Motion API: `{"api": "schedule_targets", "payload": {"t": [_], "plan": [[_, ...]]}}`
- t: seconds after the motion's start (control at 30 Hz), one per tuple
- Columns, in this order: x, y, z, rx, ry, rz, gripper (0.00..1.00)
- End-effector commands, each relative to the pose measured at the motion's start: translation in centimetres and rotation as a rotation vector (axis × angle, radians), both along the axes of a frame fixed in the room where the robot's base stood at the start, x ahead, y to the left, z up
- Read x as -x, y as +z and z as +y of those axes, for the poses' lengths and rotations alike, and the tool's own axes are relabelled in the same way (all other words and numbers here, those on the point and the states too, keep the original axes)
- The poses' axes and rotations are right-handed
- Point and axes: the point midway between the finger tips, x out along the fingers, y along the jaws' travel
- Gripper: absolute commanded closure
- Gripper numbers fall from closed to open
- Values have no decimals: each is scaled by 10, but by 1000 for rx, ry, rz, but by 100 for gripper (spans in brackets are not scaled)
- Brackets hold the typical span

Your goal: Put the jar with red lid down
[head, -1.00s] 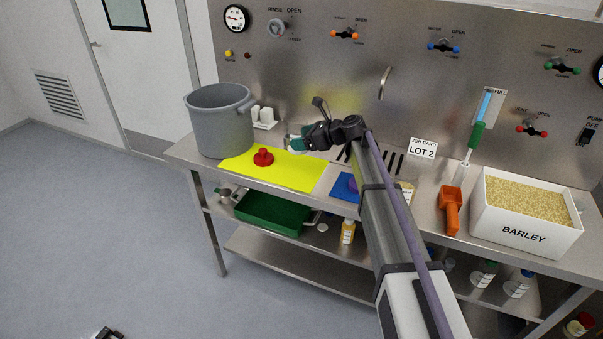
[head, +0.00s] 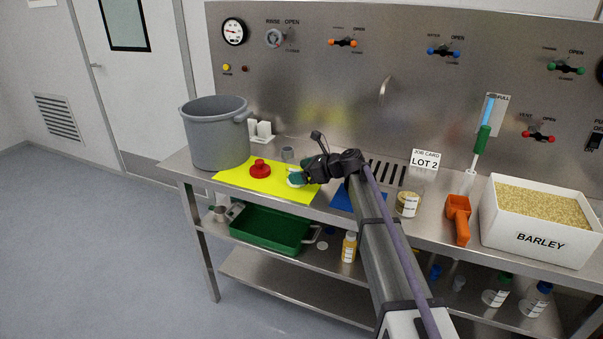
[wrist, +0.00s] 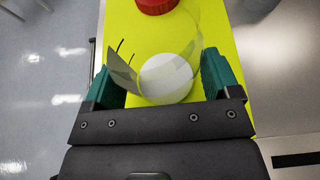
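My gripper (head: 298,175) is over the right part of a yellow mat (head: 230,176) on the steel bench. In the wrist view, its teal fingers (wrist: 163,80) flank a clear jar (wrist: 185,40) with a white disc at its near end. The white part also shows at the fingers in the head view (head: 295,181). I see no red lid on this jar. A red lid-like piece (head: 260,167) stands on the mat to its left, also at the top of the wrist view (wrist: 156,5). Whether the jar touches the mat is unclear.
A large grey pot (head: 216,135) stands at the bench's left end. A small grey cup (head: 287,153) and a white rack (head: 260,131) are behind the mat. To the right are a blue mat (head: 343,199), a small labelled jar (head: 408,204), an orange scoop (head: 458,218) and a barley bin (head: 535,240).

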Motion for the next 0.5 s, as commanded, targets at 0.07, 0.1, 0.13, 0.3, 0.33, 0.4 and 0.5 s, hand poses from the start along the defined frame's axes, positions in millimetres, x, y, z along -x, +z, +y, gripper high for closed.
{"api": "schedule_targets", "payload": {"t": [0.07,0.1,0.13,0.3,0.33,0.4,0.5], "plan": [[0,0,0,0,0,0,10],[0,0,0,0,0,0,6],[0,0,0,0,0,0,3],[0,0,0,0,0,0,1],[0,0,0,0,0,0,1],[0,2,0,0,0,0,1],[2,9,-6,0,-1,0,1]]}}
